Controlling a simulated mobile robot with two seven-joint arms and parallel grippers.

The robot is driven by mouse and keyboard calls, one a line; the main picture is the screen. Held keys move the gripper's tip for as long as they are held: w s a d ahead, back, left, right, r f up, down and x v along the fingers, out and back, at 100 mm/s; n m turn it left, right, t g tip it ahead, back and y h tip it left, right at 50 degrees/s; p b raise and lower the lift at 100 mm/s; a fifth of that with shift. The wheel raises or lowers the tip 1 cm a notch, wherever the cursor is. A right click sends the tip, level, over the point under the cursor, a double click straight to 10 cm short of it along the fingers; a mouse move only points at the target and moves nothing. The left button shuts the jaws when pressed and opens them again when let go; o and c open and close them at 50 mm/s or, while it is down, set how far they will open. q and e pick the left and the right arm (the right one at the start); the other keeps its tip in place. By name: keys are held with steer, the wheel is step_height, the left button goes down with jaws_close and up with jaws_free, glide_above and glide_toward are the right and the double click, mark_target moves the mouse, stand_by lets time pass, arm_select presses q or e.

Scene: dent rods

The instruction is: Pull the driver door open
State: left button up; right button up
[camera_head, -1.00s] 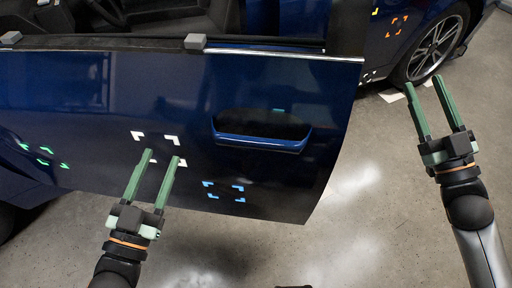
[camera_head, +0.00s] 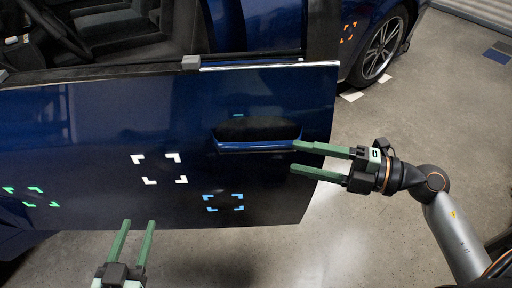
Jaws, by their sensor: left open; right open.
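The blue driver door (camera_head: 100,110) fills the left and middle of the view and stands ajar, its right edge away from the car body. Its handle (camera_head: 258,146) is a blue bar under a dark recess, near the door's right end. My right gripper (camera_head: 294,157) points left, open and empty, with its fingertips at the handle's right end; whether they touch it I cannot tell. My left gripper (camera_head: 140,222) is open and empty, low in the view by the door's bottom edge, pointing up.
White corner marks (camera_head: 159,168), blue marks (camera_head: 223,202) and green marks (camera_head: 32,196) are on the door panel. The car's wheel (camera_head: 381,47) is at the upper right. Grey floor (camera_head: 440,110) on the right is clear.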

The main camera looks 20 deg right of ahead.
mark_target(270, 152)
steer(key=x, duration=0.8)
steer(key=shift+w+a, duration=0.2)
steer(key=shift+a, duration=0.05)
arm_select(q)
steer(key=shift+w+r+t, duration=0.15)
steer(key=shift+r+t, duration=0.25)
steer(key=shift+r, duration=0.45)
arm_select(e)
steer(key=shift+w+a+f, duration=0.1)
steer(key=shift+w+a, duration=0.2)
steer(key=shift+a, duration=0.1)
jaws_close()
